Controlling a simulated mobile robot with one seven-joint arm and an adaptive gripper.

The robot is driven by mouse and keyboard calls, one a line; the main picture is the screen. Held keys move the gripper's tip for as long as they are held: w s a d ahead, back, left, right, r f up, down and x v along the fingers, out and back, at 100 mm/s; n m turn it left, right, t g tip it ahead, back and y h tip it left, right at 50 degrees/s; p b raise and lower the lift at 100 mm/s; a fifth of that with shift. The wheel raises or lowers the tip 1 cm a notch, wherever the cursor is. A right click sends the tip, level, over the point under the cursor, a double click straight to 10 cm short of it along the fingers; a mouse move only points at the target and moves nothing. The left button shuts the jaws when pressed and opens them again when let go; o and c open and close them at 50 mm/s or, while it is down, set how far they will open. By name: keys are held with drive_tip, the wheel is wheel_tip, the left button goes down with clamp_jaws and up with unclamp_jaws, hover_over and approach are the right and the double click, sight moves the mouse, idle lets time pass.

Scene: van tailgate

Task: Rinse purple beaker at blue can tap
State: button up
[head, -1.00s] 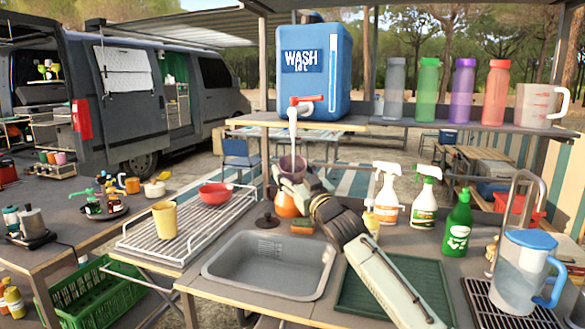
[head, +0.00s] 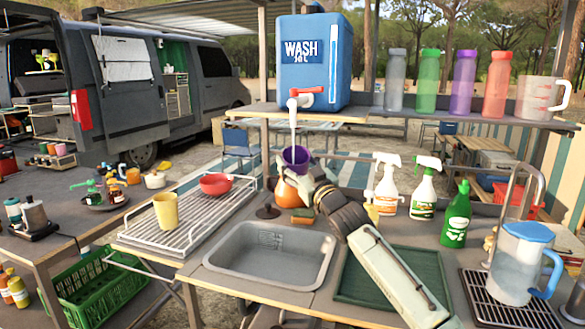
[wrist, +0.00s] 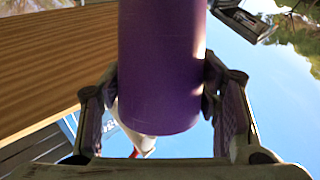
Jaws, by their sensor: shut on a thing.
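The purple beaker (head: 296,159) is held below the tap (head: 306,97) of the blue can (head: 313,62), with its rim facing up. The tap has a red-and-white body, and a pale stream runs from its spout down to the beaker's mouth. The beaker's inside is hidden. My gripper (head: 303,176) is shut on the beaker from the right. In the wrist view the beaker (wrist: 162,65) fills the space between the two fingers (wrist: 160,85), one touching each side. Part of the tap shows small and blurred beneath it.
The can stands on a wooden shelf (head: 262,107) with several bottles and a measuring jug (head: 543,101). Below are the sink (head: 265,262), a wire rack (head: 190,222) with a yellow cup and red bowl, spray bottles and an orange flask (head: 286,190) close under my gripper.

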drive_tip(key=shift+d, duration=0.15)
drive_tip(key=shift+s+f+b, duration=0.1)
drive_tip(key=shift+s+b, duration=0.2)
drive_tip(key=shift+s, duration=0.15)
drive_tip(key=shift+s+b, duration=1.35)
drive_tip(key=shift+s, duration=2.25)
drive_tip(key=s+r+p, duration=0.1)
drive_tip(key=s+r, duration=0.3)
drive_tip(key=s, duration=0.1)
drive_tip(key=shift+r, duration=0.1)
